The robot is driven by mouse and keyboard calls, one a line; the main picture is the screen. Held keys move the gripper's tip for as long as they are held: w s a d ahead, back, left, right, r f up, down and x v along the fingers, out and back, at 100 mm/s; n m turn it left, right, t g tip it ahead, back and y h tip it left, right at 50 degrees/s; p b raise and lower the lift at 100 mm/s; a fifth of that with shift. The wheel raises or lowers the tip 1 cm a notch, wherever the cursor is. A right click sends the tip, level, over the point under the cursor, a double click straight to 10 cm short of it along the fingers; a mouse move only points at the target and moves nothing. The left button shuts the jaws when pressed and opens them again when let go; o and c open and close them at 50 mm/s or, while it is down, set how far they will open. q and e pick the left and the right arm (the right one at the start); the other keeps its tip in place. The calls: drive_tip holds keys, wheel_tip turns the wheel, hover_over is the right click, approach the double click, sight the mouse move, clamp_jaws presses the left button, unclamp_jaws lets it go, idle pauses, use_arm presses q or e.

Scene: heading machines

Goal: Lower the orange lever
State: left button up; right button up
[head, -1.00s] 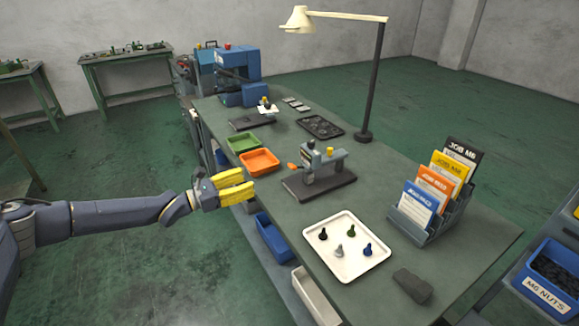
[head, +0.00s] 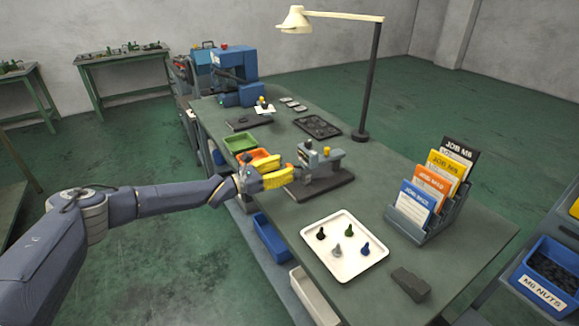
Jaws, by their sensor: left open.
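A small grey-blue heading machine (head: 322,164) stands on a dark base plate (head: 326,188) near the bench's left edge. It has a yellow knob (head: 326,151) on top. Its orange lever is on the side facing my left gripper and is now mostly hidden at the fingertips. My left gripper (head: 284,174), with yellow fingers, is open and reaches in from the left over the bench edge, right beside the machine at the lever. I cannot tell whether the fingers touch the lever. My right gripper is not in view.
An orange bin (head: 251,156), partly covered by my gripper, and a green bin (head: 240,143) lie just behind it. A white tray (head: 368,263) with several small knobs is in front. A card rack (head: 430,222) stands right, a lamp (head: 368,90) at the back.

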sight(294, 167)
use_arm(q)
drive_tip(key=shift+x, duration=1.35)
drive_tip(key=shift+c, duration=0.4)
